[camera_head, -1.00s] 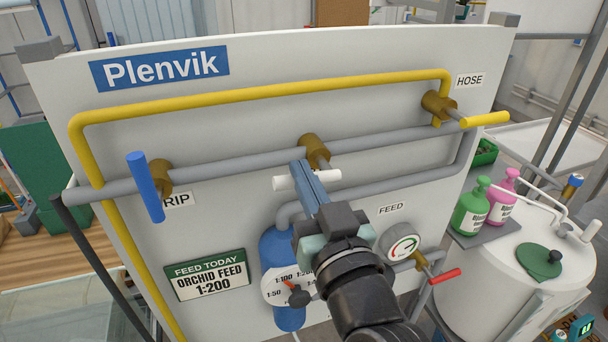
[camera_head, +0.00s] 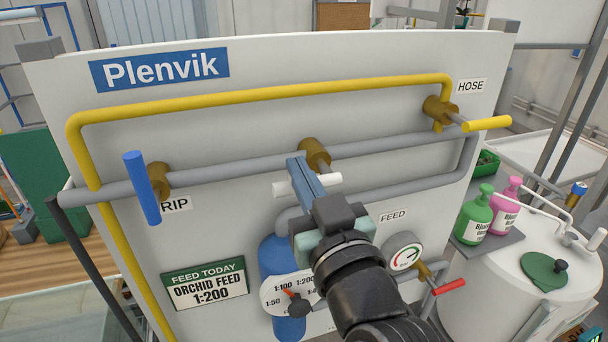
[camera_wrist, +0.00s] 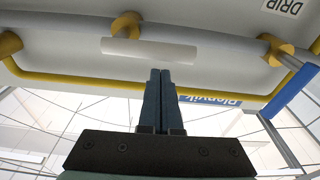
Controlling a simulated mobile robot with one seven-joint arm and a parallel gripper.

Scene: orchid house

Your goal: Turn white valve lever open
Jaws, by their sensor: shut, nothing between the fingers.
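The white valve lever (camera_head: 326,182) lies roughly level on its brass valve (camera_head: 314,153) at the middle of the grey pipe. My gripper (camera_head: 297,161) crosses in front of the lever in the head view and hides its middle. In the wrist view, the white lever (camera_wrist: 150,52) runs across the picture beside its brass valve (camera_wrist: 127,25). The fingertips (camera_wrist: 160,72) are shut together, empty, close to the lever's edge. I cannot tell whether they touch it.
A blue lever (camera_head: 142,188) hangs at the left of the panel. A yellow lever (camera_head: 486,124) sticks out at the right by the HOSE label. A red lever (camera_head: 450,286) and a gauge (camera_head: 404,252) are below right. A blue dosing cylinder (camera_head: 288,328) is below my gripper.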

